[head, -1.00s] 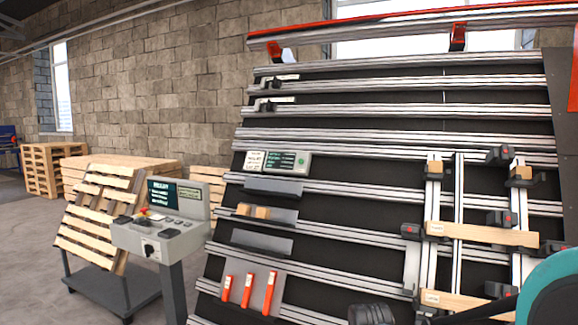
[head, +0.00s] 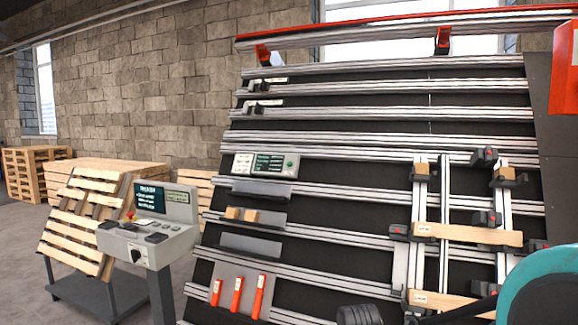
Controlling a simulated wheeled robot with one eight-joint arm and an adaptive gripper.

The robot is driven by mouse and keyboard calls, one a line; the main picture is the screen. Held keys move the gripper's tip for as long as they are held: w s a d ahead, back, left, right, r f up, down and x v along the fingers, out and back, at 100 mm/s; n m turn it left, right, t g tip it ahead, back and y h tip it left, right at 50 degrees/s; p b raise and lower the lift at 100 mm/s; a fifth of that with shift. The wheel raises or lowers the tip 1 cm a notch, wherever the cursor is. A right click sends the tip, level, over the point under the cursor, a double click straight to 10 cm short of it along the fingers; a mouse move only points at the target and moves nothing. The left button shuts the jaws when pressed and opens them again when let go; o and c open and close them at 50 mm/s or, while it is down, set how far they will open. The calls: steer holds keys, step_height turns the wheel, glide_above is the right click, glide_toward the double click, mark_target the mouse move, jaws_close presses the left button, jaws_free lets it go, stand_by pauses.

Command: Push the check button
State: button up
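A small grey control panel (head: 266,165) is fixed to the sloping rack, left of the middle in the head view. It has a white label, a dark screen with green text and a round green button (head: 290,164) at its right end. No lettering on the button can be read. A separate grey console (head: 150,229) on a post stands at the left, with a lit screen, a red knob and several dark controls. A teal part of my arm shows at the lower right. My gripper cannot be made out, so its distance from either panel does not show.
The rack carries metal rails, clamps and a wooden frame (head: 468,234) at the right. Red-handled pieces (head: 238,296) sit on a low plate. A cart with a tilted pallet (head: 84,220) stands beside the console. Open floor (head: 20,260) lies at the far left.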

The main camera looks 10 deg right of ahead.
jaws_close()
stand_by(1.3)
